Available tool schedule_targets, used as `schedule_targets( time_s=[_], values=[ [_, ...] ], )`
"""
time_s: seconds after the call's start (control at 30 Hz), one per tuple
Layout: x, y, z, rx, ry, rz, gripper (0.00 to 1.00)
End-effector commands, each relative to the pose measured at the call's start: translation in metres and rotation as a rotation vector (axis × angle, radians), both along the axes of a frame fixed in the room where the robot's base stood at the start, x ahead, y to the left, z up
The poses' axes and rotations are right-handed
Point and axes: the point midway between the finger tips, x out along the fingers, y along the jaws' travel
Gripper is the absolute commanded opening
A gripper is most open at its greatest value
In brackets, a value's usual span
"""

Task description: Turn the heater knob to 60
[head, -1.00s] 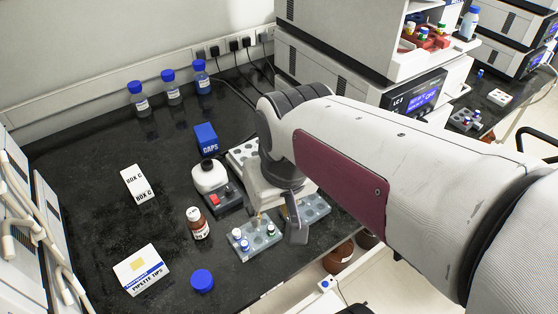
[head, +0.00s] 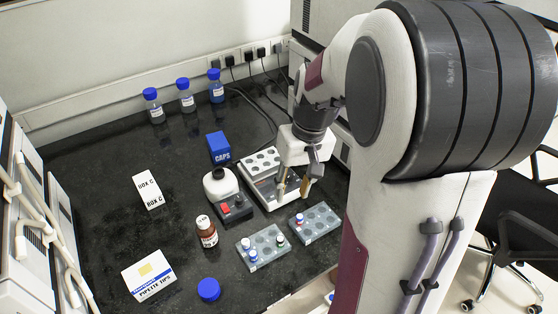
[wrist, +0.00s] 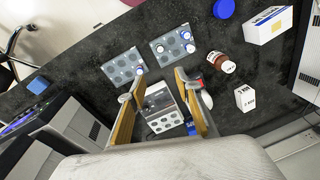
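The heater (head: 270,195) is a white unit with a light grey block of round wells on its rear part. My gripper (head: 292,190) points down over the heater's front part, its two tan-faced fingers apart. In the wrist view my gripper (wrist: 159,72) is open with nothing between the fingers. The heater (wrist: 160,98) shows between and below the fingertips there, with its grey front panel and the block with wells behind. The knob and its scale are too small or hidden to make out. I cannot tell whether a fingertip touches the heater.
A small mixer with a red switch (head: 225,208) stands left of the heater. Tube racks (head: 262,247) and (head: 314,222) lie in front. A brown bottle (head: 207,232), a blue caps box (head: 218,147) and a pipette tips box (head: 149,275) stand farther left. Cables run behind the heater.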

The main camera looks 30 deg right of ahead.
Motion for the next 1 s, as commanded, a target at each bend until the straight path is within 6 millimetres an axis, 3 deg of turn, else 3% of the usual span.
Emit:
schedule_targets(
  time_s=[0.57,0.8,1.0],
  values=[
    [0.058,-0.075,-0.069,0.099,-0.035,0.189,0.34],
    [0.085,-0.108,-0.100,0.117,-0.105,0.342,0.34],
    [0.111,-0.126,-0.113,0.100,-0.188,0.510,0.34]
  ],
)
